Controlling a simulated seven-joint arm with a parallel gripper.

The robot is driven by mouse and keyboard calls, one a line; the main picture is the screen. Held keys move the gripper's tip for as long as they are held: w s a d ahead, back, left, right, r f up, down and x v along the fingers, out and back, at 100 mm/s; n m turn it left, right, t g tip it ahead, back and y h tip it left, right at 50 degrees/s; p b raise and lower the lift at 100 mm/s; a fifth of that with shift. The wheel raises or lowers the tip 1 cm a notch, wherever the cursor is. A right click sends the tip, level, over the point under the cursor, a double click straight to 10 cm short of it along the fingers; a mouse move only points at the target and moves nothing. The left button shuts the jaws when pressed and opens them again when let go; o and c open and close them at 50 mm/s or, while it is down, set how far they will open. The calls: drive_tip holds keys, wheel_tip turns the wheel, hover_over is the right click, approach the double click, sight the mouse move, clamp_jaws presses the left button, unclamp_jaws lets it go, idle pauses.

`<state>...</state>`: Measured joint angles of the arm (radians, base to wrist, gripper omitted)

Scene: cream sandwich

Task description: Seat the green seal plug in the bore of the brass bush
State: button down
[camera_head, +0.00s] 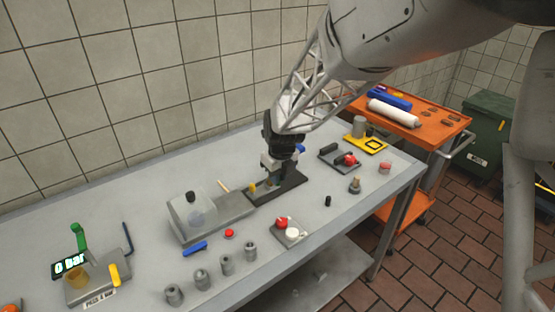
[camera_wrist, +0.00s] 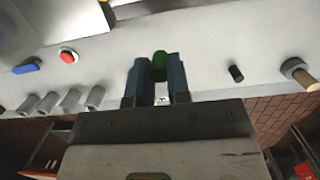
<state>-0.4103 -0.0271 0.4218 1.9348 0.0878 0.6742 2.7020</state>
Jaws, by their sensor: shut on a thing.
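The green seal plug (camera_wrist: 159,66) sits between the two fingers of my gripper (camera_wrist: 158,75) in the wrist view, and the fingers are shut on it. In the head view my gripper (camera_head: 279,174) is over the dark tray at the middle of the bench, and the plug cannot be made out there. A brass-coloured cylinder (camera_head: 75,281), which looks like the brass bush, stands on a grey block at the front left, well apart from my gripper. Its bore is too small to tell. The bush does not show clearly in the wrist view.
The dark tray (camera_head: 292,186) lies below my gripper, beside a grey machine block (camera_head: 190,213). A green lever (camera_head: 79,237) and a "0 bar" display (camera_head: 70,264) stand by the bush. Several grey cylinders (camera_head: 201,279) line the front edge. A blue piece (camera_head: 195,248) lies between.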

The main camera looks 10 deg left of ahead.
drive_tip(key=w+a, duration=0.1)
drive_tip(key=w, duration=0.1)
drive_tip(key=w+a, duration=0.1)
drive_tip(key=w, duration=0.1)
drive_tip(key=w+a, duration=0.1)
drive_tip(key=w, duration=0.1)
drive_tip(key=shift+w+f, duration=0.35)
drive_tip(key=shift+w, duration=0.05)
drive_tip(key=shift+f, duration=1.75)
drive_tip(key=shift+f, duration=0.5)
